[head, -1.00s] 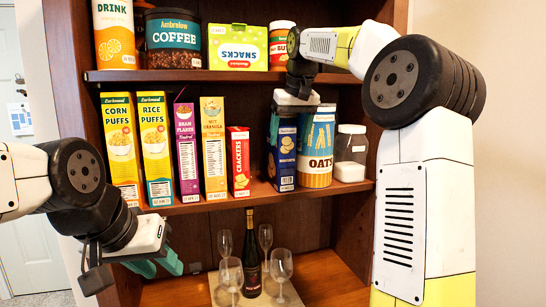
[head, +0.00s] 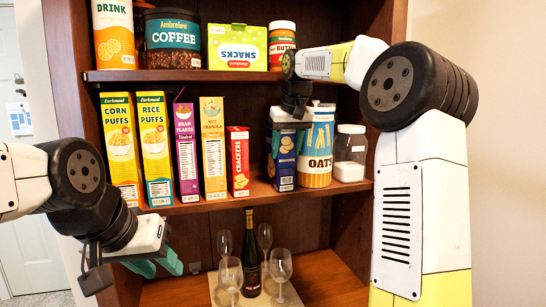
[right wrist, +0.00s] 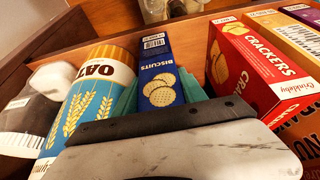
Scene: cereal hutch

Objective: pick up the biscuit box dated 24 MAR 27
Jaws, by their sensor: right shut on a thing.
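The blue biscuit box (head: 284,172) stands upright on the middle shelf, between the crackers box and the oats canister; its date is too small to read. It also shows in the right wrist view (right wrist: 160,72), with the word BISCUITS and pictured biscuits. My right gripper (head: 285,133) reaches down over its top, and its teal fingers lie on both sides of the box, shut on it. The upper part of the box is hidden by the gripper. My left gripper (head: 158,264) is open and empty, low at the left, in front of the hutch.
The crackers box (head: 238,162) stands left across a small gap. The shelf with coffee (head: 173,40) is above. Below stand a bottle (head: 251,255) and several glasses.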

